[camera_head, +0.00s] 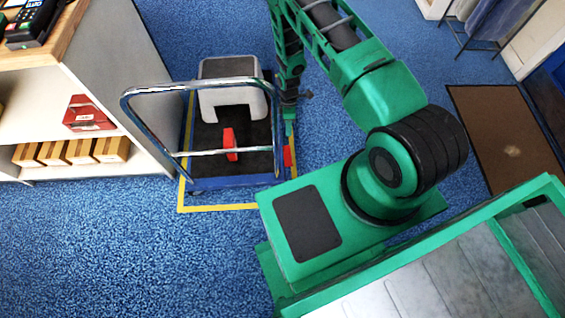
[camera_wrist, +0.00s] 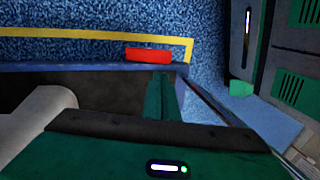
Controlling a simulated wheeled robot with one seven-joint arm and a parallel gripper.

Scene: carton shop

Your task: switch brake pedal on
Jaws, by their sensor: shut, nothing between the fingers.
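The platform cart (camera_head: 236,182) has a dark deck with a blue edge and a chrome push handle. A red pedal (camera_head: 287,157) sticks out at its right side near the floor. In the wrist view the red pedal (camera_wrist: 148,55) lies just outside the blue deck edge. My gripper (camera_head: 290,130) points down beside the cart's right edge, close to the pedal. In the wrist view my gripper (camera_wrist: 161,78) has its green fingers together and empty, with the tips slightly short of the pedal. I cannot tell whether they touch it.
A grey-white step stool (camera_head: 229,68) stands on the deck, and a red piece (camera_head: 230,143) hangs at the handle's crossbar. Yellow floor tape (camera_head: 225,208) outlines the cart. A shelf unit (camera_head: 125,75) stands left, a brown mat (camera_head: 510,130) lies right. Blue carpet is free in front.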

